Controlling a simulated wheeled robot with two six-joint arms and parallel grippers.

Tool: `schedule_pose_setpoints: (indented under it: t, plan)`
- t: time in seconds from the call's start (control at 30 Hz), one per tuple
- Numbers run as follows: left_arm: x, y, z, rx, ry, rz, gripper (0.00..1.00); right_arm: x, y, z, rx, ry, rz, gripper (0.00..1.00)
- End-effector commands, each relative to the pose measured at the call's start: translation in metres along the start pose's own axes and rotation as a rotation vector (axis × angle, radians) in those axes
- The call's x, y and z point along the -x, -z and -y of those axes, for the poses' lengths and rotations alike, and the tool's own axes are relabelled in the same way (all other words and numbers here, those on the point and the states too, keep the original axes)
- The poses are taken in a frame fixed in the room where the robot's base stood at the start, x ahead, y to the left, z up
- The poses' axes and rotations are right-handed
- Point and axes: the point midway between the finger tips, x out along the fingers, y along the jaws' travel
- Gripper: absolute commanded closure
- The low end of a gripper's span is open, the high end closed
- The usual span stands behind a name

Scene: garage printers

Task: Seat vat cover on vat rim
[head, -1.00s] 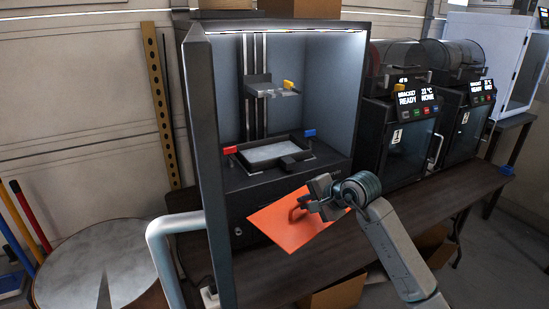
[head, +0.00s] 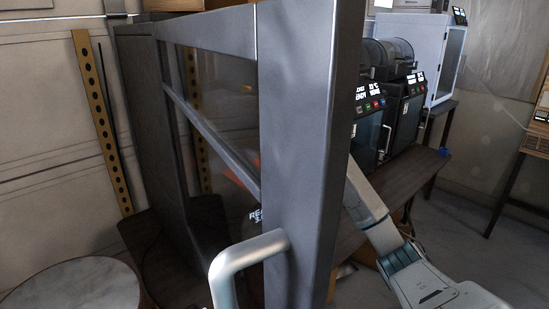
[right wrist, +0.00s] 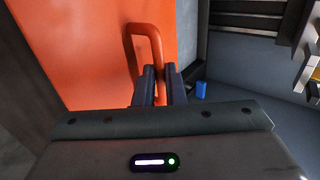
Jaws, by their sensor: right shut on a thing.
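The vat cover is an orange plate (right wrist: 85,45) with a loop handle (right wrist: 147,45), seen close up in the right wrist view. My right gripper (right wrist: 158,82) is shut on the handle. In the head view the open printer door stands in front of this gripper and the vat; only a dim orange patch, likely the cover (head: 242,176), shows through its window. The vat rim cannot be made out in either view. A small blue piece (right wrist: 201,90) lies to the right of the fingers in the wrist view. My left gripper is not in view.
The dark printer door (head: 298,140) with its pale handle (head: 245,255) fills the middle of the head view. Other printers (head: 405,105) stand to the right on the dark table (head: 420,175). A round top (head: 75,288) is at lower left.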

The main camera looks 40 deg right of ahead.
Motion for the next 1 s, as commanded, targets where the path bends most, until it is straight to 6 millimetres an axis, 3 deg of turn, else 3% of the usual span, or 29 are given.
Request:
schedule_pose_setpoints:
  t: [0.3,1.0]
  plan:
    - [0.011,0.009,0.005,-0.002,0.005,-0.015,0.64,-0.014,-0.001,0.014,-0.002,0.002,0.002,1.0]
    - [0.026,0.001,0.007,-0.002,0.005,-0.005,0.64,-0.059,-0.002,0.048,-0.001,0.001,0.002,1.0]
